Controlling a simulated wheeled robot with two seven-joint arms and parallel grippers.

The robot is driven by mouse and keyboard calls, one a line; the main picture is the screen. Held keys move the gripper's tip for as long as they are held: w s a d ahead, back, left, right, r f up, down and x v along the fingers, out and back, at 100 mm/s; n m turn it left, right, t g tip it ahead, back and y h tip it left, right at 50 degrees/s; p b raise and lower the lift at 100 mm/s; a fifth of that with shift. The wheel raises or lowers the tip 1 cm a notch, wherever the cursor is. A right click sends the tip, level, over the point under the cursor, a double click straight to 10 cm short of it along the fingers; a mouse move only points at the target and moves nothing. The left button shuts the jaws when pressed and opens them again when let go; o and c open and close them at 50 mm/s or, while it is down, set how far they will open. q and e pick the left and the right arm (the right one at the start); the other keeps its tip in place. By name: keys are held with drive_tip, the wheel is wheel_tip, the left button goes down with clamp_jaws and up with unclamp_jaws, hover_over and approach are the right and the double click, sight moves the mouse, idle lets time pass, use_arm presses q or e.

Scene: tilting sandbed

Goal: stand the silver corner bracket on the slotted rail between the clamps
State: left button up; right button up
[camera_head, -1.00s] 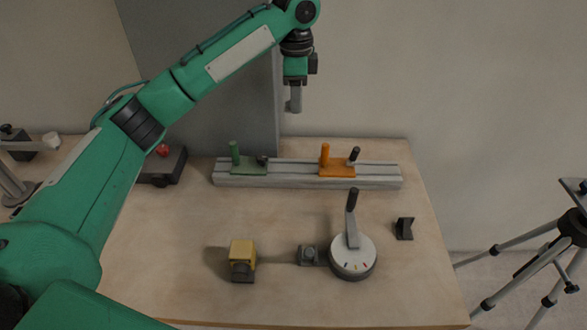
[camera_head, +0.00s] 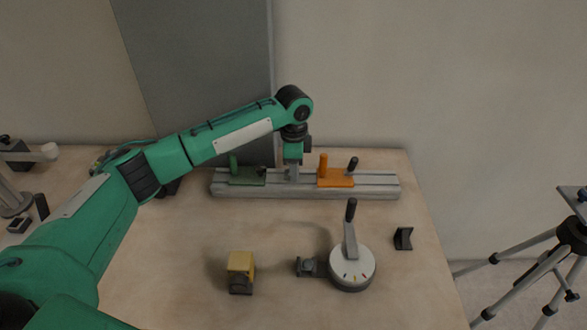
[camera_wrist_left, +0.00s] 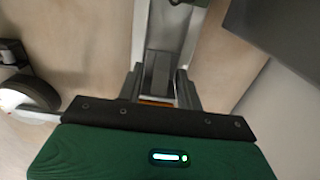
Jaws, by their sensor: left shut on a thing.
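My left gripper (camera_head: 292,172) points down at the slotted rail (camera_head: 365,190), in the gap between the green clamp (camera_head: 247,178) and the orange clamp (camera_head: 337,178). It is shut on the silver corner bracket (camera_wrist_left: 158,76), a grey piece between the fingers in the left wrist view. The bracket is at or just above the rail's top; I cannot tell whether it touches. Its lower part is hard to make out. A bit of orange shows behind the fingers in the wrist view. My right gripper is not in view.
On the table in front stand a yellow block (camera_head: 240,262), a small grey block (camera_head: 306,266), a round dial with a black lever (camera_head: 352,265) and a dark angled piece (camera_head: 403,238). A grey panel (camera_head: 200,70) rises behind the rail. A tripod (camera_head: 540,250) stands at right.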

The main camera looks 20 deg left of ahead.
use_arm(q)
drive_tip(key=shift+f, duration=0.5)
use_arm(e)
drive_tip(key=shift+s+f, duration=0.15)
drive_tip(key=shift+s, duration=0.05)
use_arm(q)
drive_tip(key=shift+f, duration=0.1)
drive_tip(key=o, duration=1)
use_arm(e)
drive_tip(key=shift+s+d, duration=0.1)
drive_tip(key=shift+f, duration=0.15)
use_arm(q)
wheel_tip(320, 180, up, 11)
drive_tip(key=shift+f+b, duration=0.1)
drive_tip(key=shift+b, duration=0.2)
drive_tip(key=shift+r, duration=0.7)
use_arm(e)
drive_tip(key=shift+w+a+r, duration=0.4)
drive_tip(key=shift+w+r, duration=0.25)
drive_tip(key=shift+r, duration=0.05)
